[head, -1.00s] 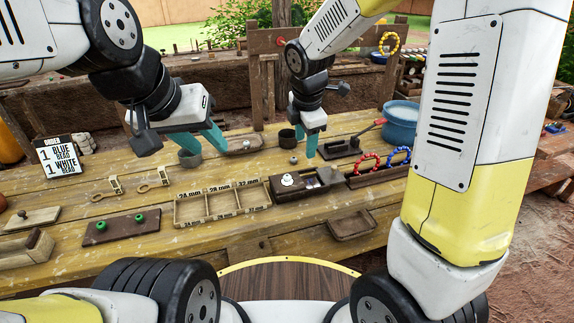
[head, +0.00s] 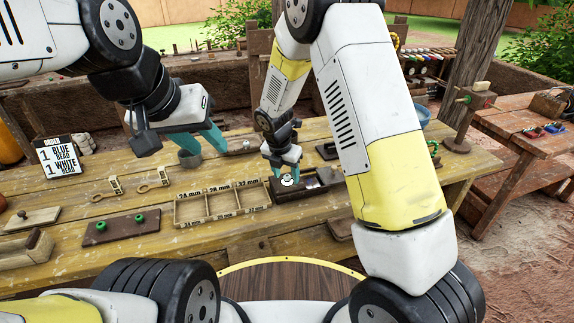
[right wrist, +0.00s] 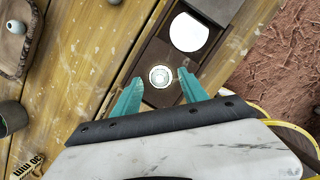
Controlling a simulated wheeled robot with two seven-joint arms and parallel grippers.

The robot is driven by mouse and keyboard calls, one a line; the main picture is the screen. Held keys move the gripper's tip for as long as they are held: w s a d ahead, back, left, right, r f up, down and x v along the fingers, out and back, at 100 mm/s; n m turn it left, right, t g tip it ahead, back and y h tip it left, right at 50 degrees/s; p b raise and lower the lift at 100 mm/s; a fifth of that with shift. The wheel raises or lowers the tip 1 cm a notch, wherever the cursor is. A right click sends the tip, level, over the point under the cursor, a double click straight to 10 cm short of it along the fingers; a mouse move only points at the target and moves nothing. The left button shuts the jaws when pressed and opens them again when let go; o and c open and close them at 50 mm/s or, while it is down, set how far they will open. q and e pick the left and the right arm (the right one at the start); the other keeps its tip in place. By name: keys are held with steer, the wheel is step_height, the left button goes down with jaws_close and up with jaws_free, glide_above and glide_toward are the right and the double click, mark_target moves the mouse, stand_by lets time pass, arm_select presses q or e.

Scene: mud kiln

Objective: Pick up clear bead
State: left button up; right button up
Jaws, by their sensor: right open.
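A pale, round clear-looking bead (right wrist: 160,76) sits on a dark box (right wrist: 152,95) in the right wrist view. It also shows in the head view (head: 287,182), partly behind my right gripper (head: 284,172). In the right wrist view my right gripper (right wrist: 159,84) is open, with one teal finger on each side of the bead in the picture. I cannot tell whether the fingers touch it. My left gripper (head: 206,143) is open and empty above the back of the table, near a dark cup (head: 189,160).
A bright white disc (right wrist: 189,32) is set in the box beside the bead. A wooden sorting tray (head: 223,217) with size labels lies left of the box. A board with green beads (head: 121,229) and an order sign (head: 59,156) are further left.

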mark_target(286, 176)
steer(key=shift+w+f, duration=0.1)
steer(key=shift+f, duration=0.15)
jaws_close()
steer(key=shift+r, duration=0.1)
steer(key=shift+r, duration=0.55)
step_height(286, 176, up, 2)
steer(key=shift+r, duration=0.2)
steer(key=s+r, duration=0.1)
steer(key=s, duration=1.5)
steer(key=shift+r, duration=0.15)
steer(key=shift+w, duration=0.35)
steer(key=shift+w+f, duration=0.75)
steer(key=shift+w, duration=1.65)
steer(key=shift+w+f, duration=0.7)
steer(key=shift+w, duration=1.7)
steer(key=shift+w+f, duration=0.75)
steer(key=shift+w, duration=1.65)
